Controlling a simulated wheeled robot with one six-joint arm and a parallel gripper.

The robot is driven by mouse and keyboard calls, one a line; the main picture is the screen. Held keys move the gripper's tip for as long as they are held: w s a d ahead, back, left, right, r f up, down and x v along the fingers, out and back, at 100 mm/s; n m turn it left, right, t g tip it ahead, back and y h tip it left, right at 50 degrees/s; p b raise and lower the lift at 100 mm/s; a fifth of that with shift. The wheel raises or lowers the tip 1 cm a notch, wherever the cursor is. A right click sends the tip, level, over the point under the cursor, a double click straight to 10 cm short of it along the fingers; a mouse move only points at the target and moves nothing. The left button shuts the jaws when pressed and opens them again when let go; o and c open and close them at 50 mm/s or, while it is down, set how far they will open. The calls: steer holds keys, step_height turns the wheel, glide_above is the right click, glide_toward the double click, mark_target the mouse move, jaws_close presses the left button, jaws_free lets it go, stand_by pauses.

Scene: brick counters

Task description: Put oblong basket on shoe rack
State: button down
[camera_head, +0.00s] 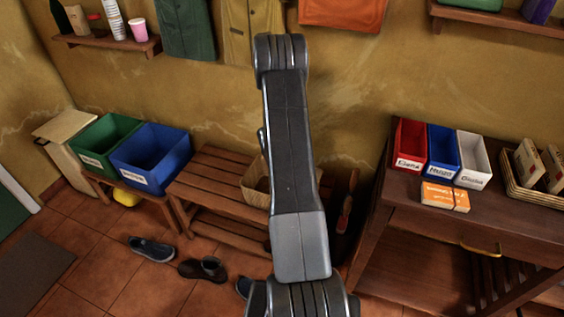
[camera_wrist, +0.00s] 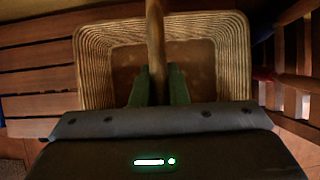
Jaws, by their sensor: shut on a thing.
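The woven basket (camera_wrist: 92,60) fills the middle of the wrist view, with its rim facing up and its inside empty. A wooden handle arches over it. My gripper (camera_wrist: 158,78) is shut on that handle, one green finger on each side. In the head view the basket (camera_head: 256,180) shows at the right end of the slatted wooden shoe rack (camera_head: 212,172), mostly hidden behind my arm. The rack's slats also show left of the basket in the wrist view (camera_wrist: 40,58). I cannot tell whether the basket touches the slats. My gripper is hidden in the head view.
A green bin (camera_head: 106,142) and a blue bin (camera_head: 152,156) stand left of the rack. Shoes (camera_head: 203,269) lie on the floor in front. A dark wooden table (camera_head: 400,205) with small bins stands at right. The rack's left slats are clear.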

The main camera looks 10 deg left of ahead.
steer(key=shift+r, duration=0.1)
steer(key=c, duration=1.4)
jaws_free()
steer(key=shift+s+a+r, duration=0.1)
steer(key=shift+s+r, duration=0.05)
steer(key=shift+r, duration=0.2)
steer(key=p+v, duration=0.2)
steer(key=v, duration=0.9)
steer(key=shift+s, duration=0.15)
